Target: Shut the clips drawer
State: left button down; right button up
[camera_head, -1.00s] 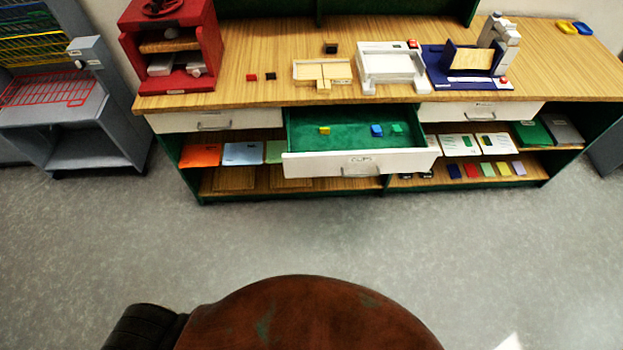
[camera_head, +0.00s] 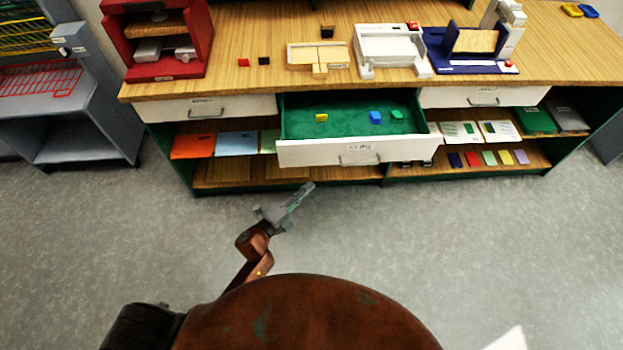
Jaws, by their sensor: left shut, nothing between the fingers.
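The clips drawer (camera_head: 305,153) is the middle drawer under the wooden tabletop. It is pulled out, with a white labelled front, a grey handle (camera_head: 360,161) and a green inside. A yellow clip (camera_head: 321,118), a blue one (camera_head: 375,117) and a green one (camera_head: 397,114) lie in it. My left gripper (camera_head: 303,191) is shut and empty. It shows below the drawer front in the picture, left of the handle and apart from it, pointing up and right. My right gripper is out of view.
The left drawer (camera_head: 240,106) and right drawer (camera_head: 440,97) are closed. Shelves below hold coloured paper and cards (camera_head: 500,131). A red press (camera_head: 160,45), trays and a blue device (camera_head: 468,52) stand on the tabletop. The grey floor (camera_head: 420,240) in front is clear.

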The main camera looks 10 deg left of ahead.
pick_arm(q)
send_near(329, 156)
jog(key=w+d, duration=0.1)
jog(key=d, duration=0.3)
jog(key=shift+w+a+r+b, duration=0.1)
jog(key=shift+w+a+b, duration=0.1)
jog(key=shift+w, duration=0.5)
jog(key=shift+w+a+f+b, duration=0.15)
jog(key=shift+w+b, duration=0.1)
jog(key=shift+w, duration=0.45)
jog(key=shift+w+a+r+b, duration=0.15)
jog(key=shift+w+b, duration=0.05)
jog(key=shift+w, duration=0.5)
jog(key=shift+w+a, duration=0.1)
